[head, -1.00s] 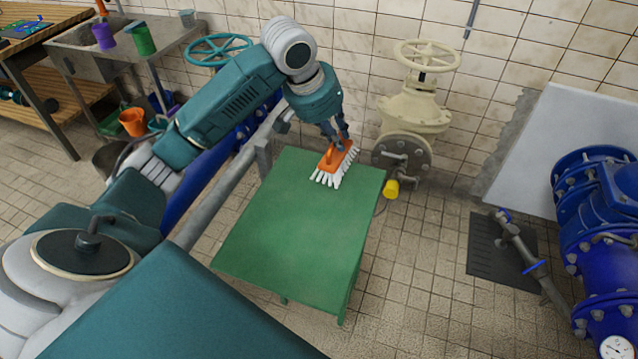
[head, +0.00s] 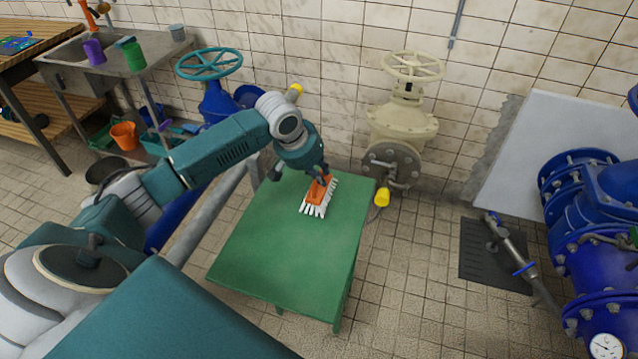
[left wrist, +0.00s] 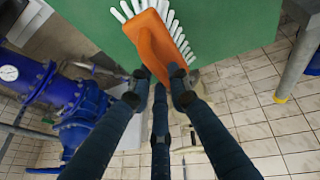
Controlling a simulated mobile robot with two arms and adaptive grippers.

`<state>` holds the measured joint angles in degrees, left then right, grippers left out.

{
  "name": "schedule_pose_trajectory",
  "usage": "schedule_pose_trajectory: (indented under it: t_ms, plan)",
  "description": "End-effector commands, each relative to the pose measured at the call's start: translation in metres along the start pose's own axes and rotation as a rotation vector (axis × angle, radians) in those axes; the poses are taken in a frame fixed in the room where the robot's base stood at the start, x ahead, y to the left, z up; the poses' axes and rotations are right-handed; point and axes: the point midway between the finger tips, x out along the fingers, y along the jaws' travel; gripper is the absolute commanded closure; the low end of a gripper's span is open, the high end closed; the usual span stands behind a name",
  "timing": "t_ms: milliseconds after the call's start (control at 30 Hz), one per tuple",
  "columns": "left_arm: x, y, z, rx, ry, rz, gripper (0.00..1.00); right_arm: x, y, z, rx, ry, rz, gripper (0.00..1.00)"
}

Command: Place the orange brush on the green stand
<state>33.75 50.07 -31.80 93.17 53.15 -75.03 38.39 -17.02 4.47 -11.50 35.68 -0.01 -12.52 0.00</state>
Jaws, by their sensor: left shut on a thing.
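The orange brush (head: 318,193) with white bristles is at the far end of the green stand (head: 285,250), near its back edge. My left gripper (head: 318,180) is shut on the brush from above. In the left wrist view the brush (left wrist: 155,42) sits between the dark fingers (left wrist: 160,88), with the green stand top (left wrist: 230,30) behind it. The bristles appear to be at or just above the stand top; I cannot tell whether they touch. My right gripper is not in view.
A cream valve (head: 402,125) with a yellow-capped pipe (head: 382,197) stands just behind the stand's far right corner. A grey rail (head: 205,228) runs along its left side. Blue pipes (head: 590,230) stand at the right. Most of the stand top is bare.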

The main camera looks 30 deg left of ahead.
Motion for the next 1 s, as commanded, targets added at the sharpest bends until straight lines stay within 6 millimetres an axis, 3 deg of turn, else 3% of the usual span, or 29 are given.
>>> schedule_pose_trajectory:
  t_ms: [333, 700, 733, 800, 1000]
  plan:
    - [0.038, -0.008, 0.015, 0.0, 0.001, -0.001, 1.0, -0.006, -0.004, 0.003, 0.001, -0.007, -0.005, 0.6]
    - [0.042, -0.009, 0.017, 0.0, 0.001, 0.0, 1.0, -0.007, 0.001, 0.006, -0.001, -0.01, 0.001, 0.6]
    - [0.042, -0.009, 0.017, 0.001, 0.001, 0.0, 0.78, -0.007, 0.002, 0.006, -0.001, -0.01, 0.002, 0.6]
    - [0.042, -0.009, 0.017, 0.001, 0.001, 0.0, 0.64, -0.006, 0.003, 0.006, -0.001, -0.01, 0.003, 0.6]
    - [0.042, -0.009, 0.017, 0.001, 0.001, -0.001, 0.63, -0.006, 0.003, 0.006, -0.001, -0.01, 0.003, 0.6]
